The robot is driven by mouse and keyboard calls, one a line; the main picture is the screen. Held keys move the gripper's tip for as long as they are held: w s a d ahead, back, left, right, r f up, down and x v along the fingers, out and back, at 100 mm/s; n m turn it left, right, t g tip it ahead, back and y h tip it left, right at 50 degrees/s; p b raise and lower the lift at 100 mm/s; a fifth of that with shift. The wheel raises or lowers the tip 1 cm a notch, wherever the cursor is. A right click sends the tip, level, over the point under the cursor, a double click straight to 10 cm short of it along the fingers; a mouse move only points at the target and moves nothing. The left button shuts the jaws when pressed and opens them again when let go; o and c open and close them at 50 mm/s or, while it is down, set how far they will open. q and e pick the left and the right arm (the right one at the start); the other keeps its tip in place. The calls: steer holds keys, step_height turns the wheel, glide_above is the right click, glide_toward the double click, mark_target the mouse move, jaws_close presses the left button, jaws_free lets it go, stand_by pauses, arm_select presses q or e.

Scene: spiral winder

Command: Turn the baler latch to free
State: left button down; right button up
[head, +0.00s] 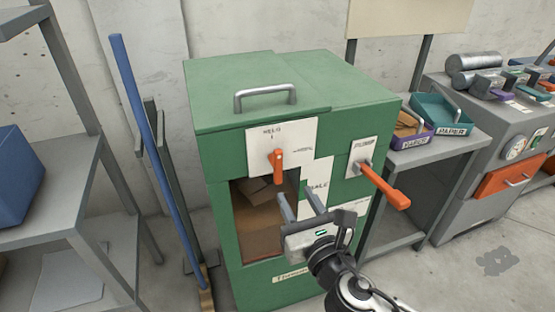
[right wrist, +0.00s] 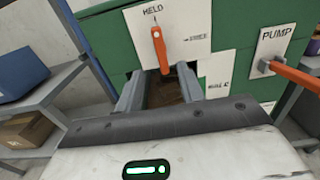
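The green baler (head: 225,118) stands in the middle of the head view. Its orange latch (head: 277,163) sits on a white plate (head: 300,133) marked HELD at the top, with a smaller marking at the right. The latch handle hangs down; in the right wrist view the latch (right wrist: 160,50) shows just beyond my fingertips. My right gripper (head: 295,193) is open and empty, its fingers pointing at the baler front below the latch. In the right wrist view the two fingers (right wrist: 159,78) stand apart, left and right of the latch's lower end. My left gripper is out of view.
An orange pump lever (head: 385,186) sticks out from the baler's right side, close to my right gripper. An opening (head: 262,225) with cardboard inside lies below the latch. A blue pole (head: 150,140) leans at the left. A shelf (head: 75,165) stands further left.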

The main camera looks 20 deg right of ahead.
mark_target(279, 167)
steer(key=w, duration=1.1)
steer(key=shift+w+a, duration=0.2)
steer(key=shift+w, duration=0.05)
jaws_close()
